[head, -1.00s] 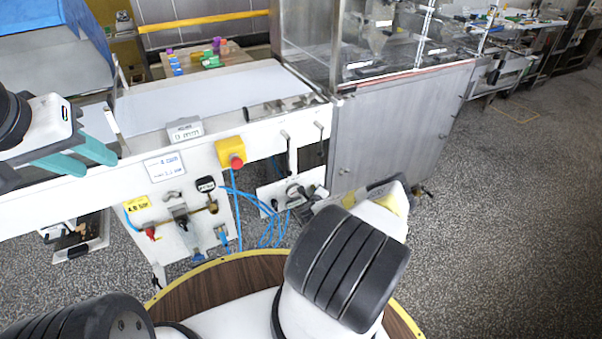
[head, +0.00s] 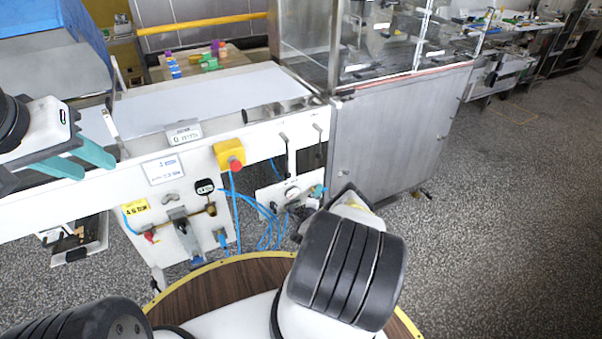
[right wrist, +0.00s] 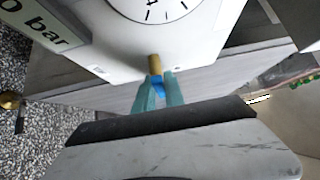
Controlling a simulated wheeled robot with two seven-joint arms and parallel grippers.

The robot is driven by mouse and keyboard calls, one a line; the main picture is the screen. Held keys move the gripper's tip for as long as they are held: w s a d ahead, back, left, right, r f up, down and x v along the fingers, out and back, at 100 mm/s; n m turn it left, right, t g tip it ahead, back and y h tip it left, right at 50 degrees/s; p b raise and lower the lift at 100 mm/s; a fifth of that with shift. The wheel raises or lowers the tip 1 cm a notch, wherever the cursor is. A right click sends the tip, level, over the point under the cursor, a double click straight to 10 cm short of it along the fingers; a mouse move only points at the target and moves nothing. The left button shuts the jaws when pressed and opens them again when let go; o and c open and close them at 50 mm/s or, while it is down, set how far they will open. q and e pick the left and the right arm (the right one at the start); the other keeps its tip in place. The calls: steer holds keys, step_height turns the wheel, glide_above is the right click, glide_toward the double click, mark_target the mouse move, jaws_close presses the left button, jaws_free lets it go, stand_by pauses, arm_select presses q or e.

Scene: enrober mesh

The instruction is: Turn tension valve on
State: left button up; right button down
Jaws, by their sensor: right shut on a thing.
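The tension valve shows in the right wrist view as a brass stem (right wrist: 154,65) with a blue handle (right wrist: 157,87), below a round dial gauge (right wrist: 155,5) on a white panel. My right gripper (right wrist: 158,88) is shut on the blue handle, one teal finger on each side. The fingers hide part of it, so its exact angle is hard to tell. In the head view the gauge (head: 292,193) sits low on the machine, and my right forearm and wrist cover much of the right gripper. My left gripper (head: 98,169) is open and empty, in front of the conveyor.
A yellow box with a red button (head: 235,163) is on the machine's front. Blue hoses (head: 262,222) hang left of the gauge panel. Another panel with a lever (head: 180,225) is further left. A steel cabinet (head: 395,140) stands to the right, with open floor beside it.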

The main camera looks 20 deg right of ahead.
stand_by(0.4)
steer(key=c, duration=1.4)
jaws_free()
steer(key=shift+c, duration=0.2)
steer(key=v, duration=0.7)
steer(key=shift+s+a, duration=0.25)
steer(key=shift+s, duration=0.1)
